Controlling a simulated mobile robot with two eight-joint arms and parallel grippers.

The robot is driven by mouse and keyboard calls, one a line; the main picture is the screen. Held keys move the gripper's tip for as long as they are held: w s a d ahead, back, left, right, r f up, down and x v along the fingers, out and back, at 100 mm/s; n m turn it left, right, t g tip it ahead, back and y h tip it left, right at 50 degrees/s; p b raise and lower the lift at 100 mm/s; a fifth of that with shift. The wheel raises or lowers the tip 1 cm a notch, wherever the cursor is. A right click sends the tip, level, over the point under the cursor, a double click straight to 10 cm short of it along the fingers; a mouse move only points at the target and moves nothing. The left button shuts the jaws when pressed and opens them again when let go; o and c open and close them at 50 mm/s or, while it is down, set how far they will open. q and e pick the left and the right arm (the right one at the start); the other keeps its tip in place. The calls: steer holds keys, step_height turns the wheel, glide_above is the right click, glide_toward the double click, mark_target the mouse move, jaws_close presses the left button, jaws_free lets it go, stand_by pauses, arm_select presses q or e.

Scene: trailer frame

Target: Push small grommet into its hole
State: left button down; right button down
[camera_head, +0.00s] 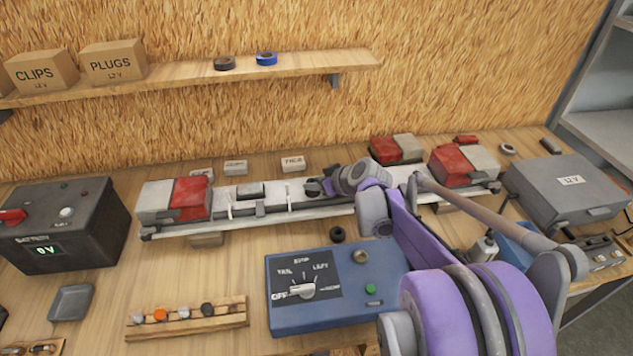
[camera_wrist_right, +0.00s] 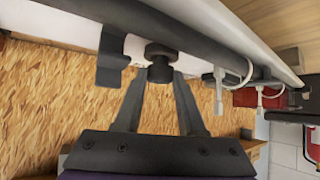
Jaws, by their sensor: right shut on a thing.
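My right gripper (camera_wrist_right: 158,75) is shut on a small dark grommet (camera_wrist_right: 158,55), held between its fingertips. The grommet is at the face of the white beam of the trailer frame (camera_wrist_right: 215,20); I cannot tell whether it touches or has entered a hole. In the head view my right gripper (camera_head: 318,187) is at the middle of the trailer frame (camera_head: 280,194), and my own arm hides the grommet and part of the beam. The hole is not visible. A black ring (camera_head: 338,234), perhaps a larger grommet, lies on the bench. My left gripper is not in view.
A dark cable (camera_wrist_right: 180,30) with white ties runs along the beam, near a black bracket (camera_wrist_right: 112,58). Red-and-white lamps (camera_head: 190,198) sit at the frame's ends. A blue switch box (camera_head: 335,295), battery (camera_head: 65,225) and wooden rack (camera_head: 187,316) stand in front.

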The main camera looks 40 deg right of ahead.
steer(key=shift+f, duration=0.4)
stand_by(0.4)
steer(key=shift+c, duration=2.2)
jaws_free()
steer(key=shift+c, duration=0.8)
steer(key=shift+o, duration=1.2)
steer(key=shift+r, duration=0.1)
